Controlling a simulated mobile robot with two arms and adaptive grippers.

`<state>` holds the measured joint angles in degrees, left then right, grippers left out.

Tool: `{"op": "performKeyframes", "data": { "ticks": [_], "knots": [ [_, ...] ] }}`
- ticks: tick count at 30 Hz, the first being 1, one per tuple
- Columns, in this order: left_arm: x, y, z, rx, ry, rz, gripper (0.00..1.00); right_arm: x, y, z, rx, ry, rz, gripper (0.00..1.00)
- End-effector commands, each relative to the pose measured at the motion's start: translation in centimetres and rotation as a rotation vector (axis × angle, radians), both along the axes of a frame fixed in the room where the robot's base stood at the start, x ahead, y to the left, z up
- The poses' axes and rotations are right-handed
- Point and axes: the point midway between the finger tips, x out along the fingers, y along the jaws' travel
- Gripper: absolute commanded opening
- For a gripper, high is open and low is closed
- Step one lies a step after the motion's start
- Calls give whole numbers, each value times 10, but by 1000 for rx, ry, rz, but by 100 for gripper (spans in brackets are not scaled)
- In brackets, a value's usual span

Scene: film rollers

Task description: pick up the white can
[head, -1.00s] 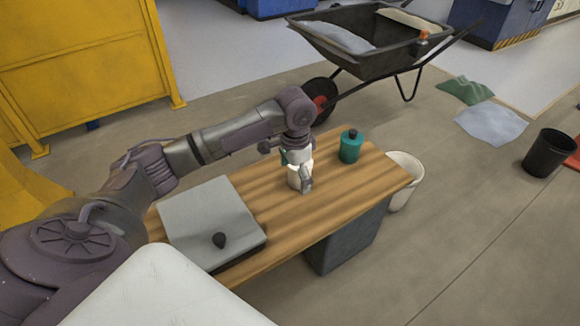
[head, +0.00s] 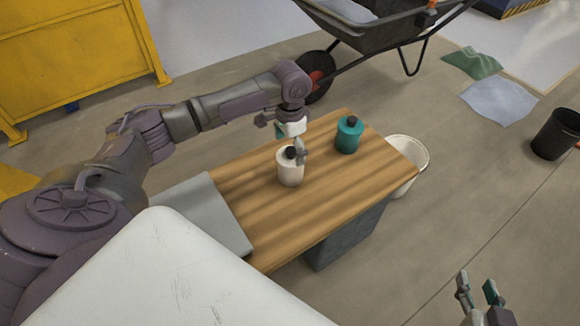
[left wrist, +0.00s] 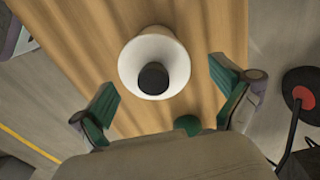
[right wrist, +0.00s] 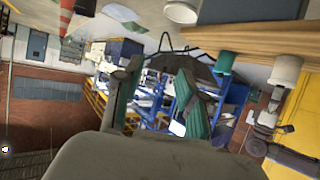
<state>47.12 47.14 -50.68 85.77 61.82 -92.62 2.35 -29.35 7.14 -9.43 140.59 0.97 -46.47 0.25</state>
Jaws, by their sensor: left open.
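The white can (head: 289,174) with a black cap stands upright on the wooden table (head: 325,205). My left gripper (head: 296,146) is just above and behind it, open and pointing down, with a finger overlapping the cap in the head view. In the left wrist view the can (left wrist: 178,72) is seen from above, ahead of the spread fingers (left wrist: 165,90) and within the gap between them. Nothing is held. My right gripper (head: 477,288) is open and empty, off the table at the lower right; its spread fingers (right wrist: 160,92) show in the right wrist view.
A teal can (head: 348,136) with a dark cap stands on the table, right of the white can. A grey flat panel (head: 205,205) lies at the table's left end. A white bucket (head: 412,160) stands beyond the right end. A wheelbarrow (head: 375,40) is behind.

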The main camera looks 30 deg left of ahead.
Motion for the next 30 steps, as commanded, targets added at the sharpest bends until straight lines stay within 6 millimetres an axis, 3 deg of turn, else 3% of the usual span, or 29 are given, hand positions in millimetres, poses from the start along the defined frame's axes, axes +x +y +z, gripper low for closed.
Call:
{"op": "performKeyframes", "data": {
  "ticks": [3,11,24,30],
  "knots": [
    [-1,0,-12,1,2,0,100,8,4,12,20,-83,6,40],
    [-1,-1,-21,0,1,-1,100,16,9,28,43,-178,12,40],
    [-5,-6,-59,1,2,-1,100,26,24,106,160,-637,41,40],
    [-5,-6,-67,1,0,-2,100,22,25,125,188,-745,47,40]
  ]
}}
